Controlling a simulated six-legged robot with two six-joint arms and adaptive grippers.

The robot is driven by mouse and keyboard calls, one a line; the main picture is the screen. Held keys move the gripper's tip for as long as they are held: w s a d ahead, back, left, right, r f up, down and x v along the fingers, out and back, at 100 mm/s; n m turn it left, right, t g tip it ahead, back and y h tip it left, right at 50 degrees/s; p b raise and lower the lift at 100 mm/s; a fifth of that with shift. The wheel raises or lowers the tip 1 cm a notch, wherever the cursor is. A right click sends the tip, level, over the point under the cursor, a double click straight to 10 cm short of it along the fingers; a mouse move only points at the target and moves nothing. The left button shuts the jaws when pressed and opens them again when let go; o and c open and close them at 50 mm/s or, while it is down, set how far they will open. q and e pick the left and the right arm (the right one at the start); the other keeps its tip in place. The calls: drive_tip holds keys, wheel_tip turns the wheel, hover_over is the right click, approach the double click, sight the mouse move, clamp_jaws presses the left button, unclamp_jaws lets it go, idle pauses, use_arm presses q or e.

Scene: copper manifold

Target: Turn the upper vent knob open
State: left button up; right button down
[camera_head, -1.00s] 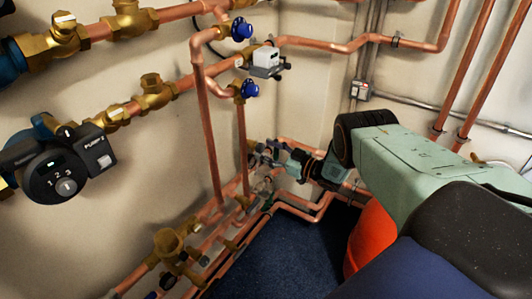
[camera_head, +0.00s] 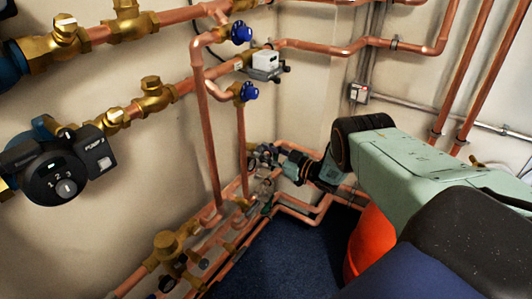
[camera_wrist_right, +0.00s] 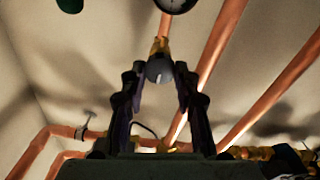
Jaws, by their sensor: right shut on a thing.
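My right gripper (camera_head: 264,157) is low at the back, by the copper pipes near the corner. In the right wrist view, its two dark fingers (camera_wrist_right: 158,78) close around a grey rounded knob (camera_wrist_right: 159,68). The knob sits on a brass fitting (camera_wrist_right: 159,45) on a copper pipe. The fingertips touch or nearly touch its sides. In the head view the knob is too small and covered to make out, and I cannot tell its turned angle. My left gripper is not in view.
Copper pipes (camera_head: 208,125) with blue valve knobs (camera_head: 241,32) run along the wall. A black pump (camera_head: 62,178) is at left. A round gauge (camera_wrist_right: 176,3) is just beyond the gripper. An orange-red cylinder (camera_head: 371,245) stands under my right arm. The dark blue floor (camera_head: 290,255) is clear.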

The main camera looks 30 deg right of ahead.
drive_tip(key=shift+n, duration=0.3)
drive_tip(key=n, duration=0.4)
drive_tip(key=shift+a+n, duration=0.1)
drive_tip(key=shift+n, duration=0.3)
drive_tip(key=n, duration=0.6)
drive_tip(key=n+p, duration=0.1)
drive_tip(key=n, duration=0.5)
drive_tip(key=shift+n, duration=0.4)
drive_tip(key=n, duration=0.5)
drive_tip(key=shift+w+n+p, duration=0.1)
drive_tip(key=shift+n+p, duration=0.2)
drive_tip(key=shift+p, duration=0.05)
drive_tip(key=c, duration=1.4)
unclamp_jaws()
drive_tip(key=o, duration=0.4)
drive_tip(key=shift+f, duration=0.15)
